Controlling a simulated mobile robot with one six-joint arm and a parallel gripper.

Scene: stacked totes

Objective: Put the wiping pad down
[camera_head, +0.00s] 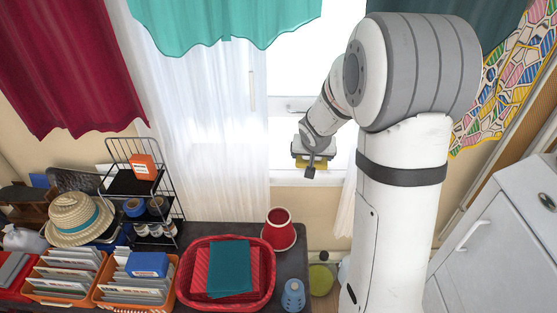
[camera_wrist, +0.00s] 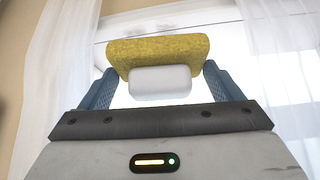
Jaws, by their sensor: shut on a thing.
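The wiping pad (camera_wrist: 160,50) is a yellow sponge-like block with a white grip block (camera_wrist: 160,83) on the near side. My gripper (camera_wrist: 157,88) has its two blue-grey fingers on either side of the white block and is shut on it. In the head view the pad (camera_head: 318,164) is a small yellow patch beside my gripper (camera_head: 312,163), held up in front of the window. The contact faces of the fingers are partly hidden.
A dark table (camera_head: 289,265) below holds a red basket (camera_head: 183,280) with folded cloths, a red cup (camera_head: 279,229), a blue cup (camera_head: 293,295) and a wire rack (camera_head: 108,190). Orange file boxes (camera_head: 36,297) stand at left. White curtains (camera_head: 215,130) hang beside the window.

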